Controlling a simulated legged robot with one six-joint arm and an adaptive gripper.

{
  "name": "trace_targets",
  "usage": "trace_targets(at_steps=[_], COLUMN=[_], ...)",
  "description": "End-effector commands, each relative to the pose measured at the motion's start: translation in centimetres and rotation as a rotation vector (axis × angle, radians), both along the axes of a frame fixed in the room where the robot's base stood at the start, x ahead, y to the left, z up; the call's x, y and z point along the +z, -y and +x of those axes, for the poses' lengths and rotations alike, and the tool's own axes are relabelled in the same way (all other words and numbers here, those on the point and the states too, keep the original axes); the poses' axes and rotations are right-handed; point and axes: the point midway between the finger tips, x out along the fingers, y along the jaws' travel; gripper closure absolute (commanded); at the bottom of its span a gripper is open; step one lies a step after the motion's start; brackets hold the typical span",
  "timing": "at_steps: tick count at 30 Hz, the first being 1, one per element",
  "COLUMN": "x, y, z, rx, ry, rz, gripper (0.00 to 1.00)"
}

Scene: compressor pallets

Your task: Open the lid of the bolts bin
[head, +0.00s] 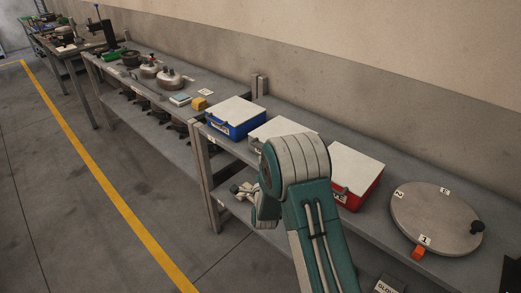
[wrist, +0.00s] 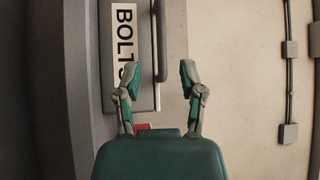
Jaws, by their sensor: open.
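In the wrist view a white label reading BOLTS (wrist: 124,45) is on the grey front of the bolts bin (wrist: 108,70). A long dark bar handle (wrist: 160,40) runs beside the label. My gripper (wrist: 160,77) is open and empty. Its two fingers stand apart on either side of the handle's line in the picture; I see no contact with it. In the head view the middle bin, with a pale lid (head: 284,129) that looks shut, is partly hidden by my arm. My gripper (head: 242,189) is low in front of the bench there.
A blue bin (head: 236,119) stands left of the middle bin and a red bin (head: 356,178) right of it, both with pale lids. A round plate with numbered tags (head: 437,220) lies farther right. The wall (head: 400,60) runs behind the bench. The floor in front is clear.

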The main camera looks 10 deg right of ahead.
Motion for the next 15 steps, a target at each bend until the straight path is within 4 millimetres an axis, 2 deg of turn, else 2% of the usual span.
trace_targets(at_steps=[3, 9, 15], x=[0.3, 0.8, 1.0], y=[0.3, 0.8, 1.0], z=[2.3, 5.5, 7.2], rx=[0.000, 0.000, 0.001], ry=[0.002, 0.002, -0.001], rz=[-0.001, -0.002, -0.002], gripper=[0.49, 0.49, 0.49])
